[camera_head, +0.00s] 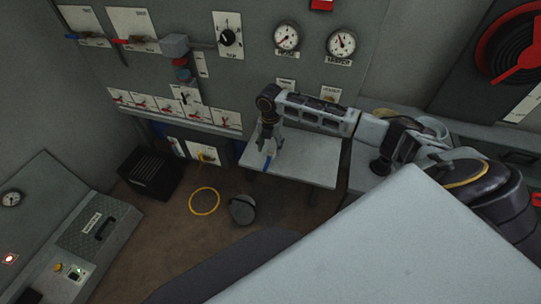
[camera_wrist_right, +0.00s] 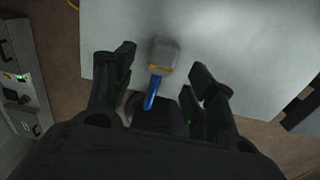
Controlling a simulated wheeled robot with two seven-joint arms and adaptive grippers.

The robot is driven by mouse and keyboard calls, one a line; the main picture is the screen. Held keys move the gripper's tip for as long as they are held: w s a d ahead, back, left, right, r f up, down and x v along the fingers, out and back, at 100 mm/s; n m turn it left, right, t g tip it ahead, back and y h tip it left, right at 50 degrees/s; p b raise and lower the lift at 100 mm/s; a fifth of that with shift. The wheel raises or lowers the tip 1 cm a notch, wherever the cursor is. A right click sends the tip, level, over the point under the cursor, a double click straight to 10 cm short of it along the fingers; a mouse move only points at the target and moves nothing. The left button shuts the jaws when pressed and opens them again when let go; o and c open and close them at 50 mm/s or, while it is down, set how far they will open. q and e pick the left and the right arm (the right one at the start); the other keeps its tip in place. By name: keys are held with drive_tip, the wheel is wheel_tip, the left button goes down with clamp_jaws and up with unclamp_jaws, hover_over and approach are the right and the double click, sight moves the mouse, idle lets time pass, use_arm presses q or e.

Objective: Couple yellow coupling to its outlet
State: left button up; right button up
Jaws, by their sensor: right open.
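A grey coupling with a yellow band and a blue lever (camera_wrist_right: 164,56) lies on a pale grey table; its blue part (camera_head: 267,162) also shows in the head view. My right gripper (camera_head: 269,146) points down over the table's left part. In the right wrist view my right gripper (camera_wrist_right: 162,66) is open, with one finger on each side of the coupling and gaps between. A small yellow fitting (camera_head: 203,157) shows low on the wall panel; whether it is the outlet I cannot tell. My left gripper is out of view.
The table (camera_head: 310,168) stands before a wall panel with gauges (camera_head: 287,37), valves and switches. A yellow hose loop (camera_head: 204,201), a black crate (camera_head: 150,173) and a dark round container (camera_head: 242,209) are on the floor. A red hose reel (camera_head: 515,48) is at right.

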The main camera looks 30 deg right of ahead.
sight(270, 153)
wheel_tip(270, 153, down, 3)
drive_tip(key=shift+s+r, duration=0.1)
drive_tip(key=shift+f, duration=0.8)
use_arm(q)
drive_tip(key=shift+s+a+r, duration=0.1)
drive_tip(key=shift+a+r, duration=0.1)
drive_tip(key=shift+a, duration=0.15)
